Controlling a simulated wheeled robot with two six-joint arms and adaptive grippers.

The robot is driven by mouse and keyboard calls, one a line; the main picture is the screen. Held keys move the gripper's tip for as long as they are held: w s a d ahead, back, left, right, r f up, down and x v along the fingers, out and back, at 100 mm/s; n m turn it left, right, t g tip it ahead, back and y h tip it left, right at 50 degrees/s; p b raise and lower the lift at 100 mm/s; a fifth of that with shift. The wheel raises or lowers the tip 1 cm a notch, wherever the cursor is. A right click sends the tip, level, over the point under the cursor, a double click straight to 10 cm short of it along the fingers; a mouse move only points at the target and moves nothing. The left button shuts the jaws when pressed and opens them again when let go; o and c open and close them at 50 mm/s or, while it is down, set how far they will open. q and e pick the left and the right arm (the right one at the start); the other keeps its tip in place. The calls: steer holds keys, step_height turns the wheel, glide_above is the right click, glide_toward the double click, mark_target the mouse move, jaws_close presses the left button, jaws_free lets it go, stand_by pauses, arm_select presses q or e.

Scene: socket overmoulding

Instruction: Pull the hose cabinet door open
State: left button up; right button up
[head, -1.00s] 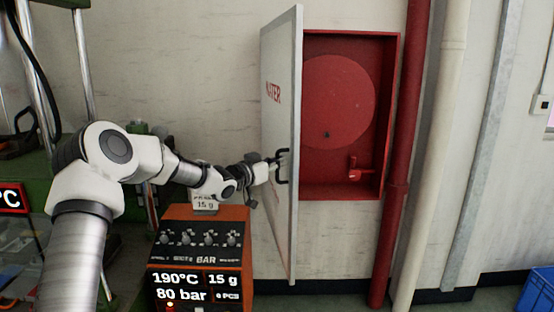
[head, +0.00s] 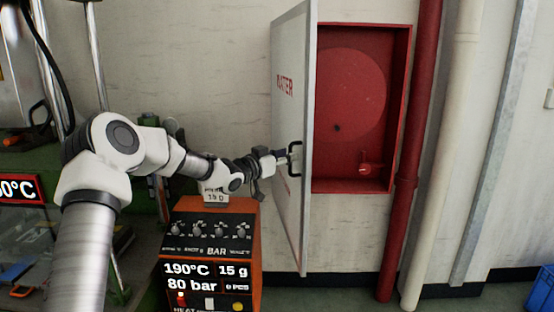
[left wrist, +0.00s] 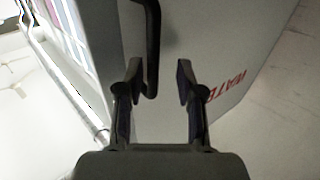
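The white hose cabinet door (head: 291,130) stands swung wide open, roughly square to the wall, with red WATER lettering on its left-facing side. Its black bar handle (head: 298,150) also shows in the left wrist view (left wrist: 152,50). Behind it the red cabinet (head: 361,185) is exposed, with a round red reel (head: 345,90) and a small red valve (head: 370,169). My left gripper (head: 288,156) is at the handle. In the left wrist view its fingers (left wrist: 158,75) are apart, with the handle's end between them, close to the left finger and not clamped. My right gripper is not in view.
An orange machine (head: 255,245) with a display stands below my left forearm. A red pipe (head: 408,150) and a cream pipe (head: 446,150) run down the wall right of the cabinet. A blue crate (head: 541,290) sits at bottom right.

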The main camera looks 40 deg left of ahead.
arm_select(q)
steer(key=s+a, duration=0.1)
steer(key=s, duration=1)
steer(key=shift+s+a, duration=0.15)
steer(key=shift+s, duration=0.05)
steer(key=shift+a, duration=0.1)
